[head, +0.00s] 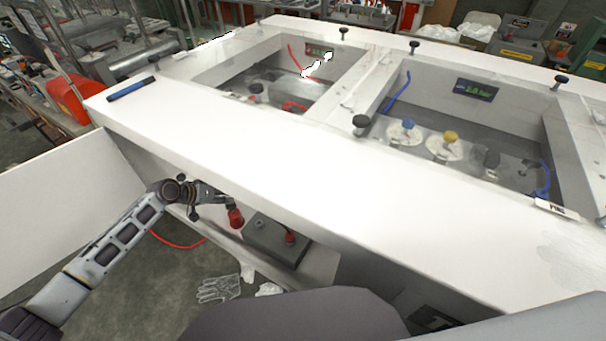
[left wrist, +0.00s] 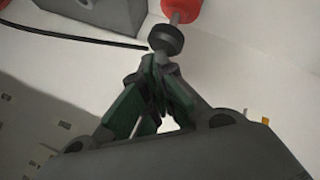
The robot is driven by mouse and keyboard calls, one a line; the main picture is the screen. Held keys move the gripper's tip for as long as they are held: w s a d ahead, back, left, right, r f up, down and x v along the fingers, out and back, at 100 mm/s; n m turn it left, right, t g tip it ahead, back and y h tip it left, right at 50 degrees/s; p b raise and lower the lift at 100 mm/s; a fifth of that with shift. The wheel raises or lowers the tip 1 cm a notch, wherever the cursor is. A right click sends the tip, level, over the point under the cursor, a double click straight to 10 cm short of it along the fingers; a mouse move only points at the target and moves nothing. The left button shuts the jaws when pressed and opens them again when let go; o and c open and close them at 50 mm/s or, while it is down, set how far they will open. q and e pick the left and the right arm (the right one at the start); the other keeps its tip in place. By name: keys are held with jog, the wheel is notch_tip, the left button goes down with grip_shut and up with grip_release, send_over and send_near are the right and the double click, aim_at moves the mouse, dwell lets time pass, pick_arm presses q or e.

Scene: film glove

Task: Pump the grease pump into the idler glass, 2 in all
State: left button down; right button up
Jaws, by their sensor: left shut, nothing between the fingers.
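My left gripper (head: 226,199) reaches under the front edge of the white bench top. In the left wrist view it (left wrist: 158,63) is shut and empty. Just beyond its fingertips is a dark round knob (left wrist: 166,39) on a short stem above a red body (left wrist: 182,10), which looks like the grease pump. The red body also shows in the head view (head: 236,218), just below the gripper. I cannot tell whether the fingertips touch the knob. I cannot pick out the idler glass. My right gripper is not in view.
A grey box (head: 262,238) with a red fitting (head: 290,237) stands beside the pump on a low shelf. The white bench top (head: 230,165) overhangs them. Two recessed bays hold gauges and blue, yellow and black knobs. A clear glove (head: 219,289) lies on the floor.

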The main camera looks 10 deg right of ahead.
pick_arm(q)
jog(key=shift+r, duration=0.2)
jog(key=shift+r+p, duration=0.5)
jog(key=shift+p, duration=0.1)
jog(key=shift+r, duration=0.25)
jog(key=shift+r+p, duration=0.5)
jog(key=shift+p, duration=0.15)
jog(key=shift+r+p, duration=0.9)
jog(key=shift+r, duration=0.15)
jog(key=shift+r+p, duration=0.35)
jog(key=shift+r, duration=0.25)
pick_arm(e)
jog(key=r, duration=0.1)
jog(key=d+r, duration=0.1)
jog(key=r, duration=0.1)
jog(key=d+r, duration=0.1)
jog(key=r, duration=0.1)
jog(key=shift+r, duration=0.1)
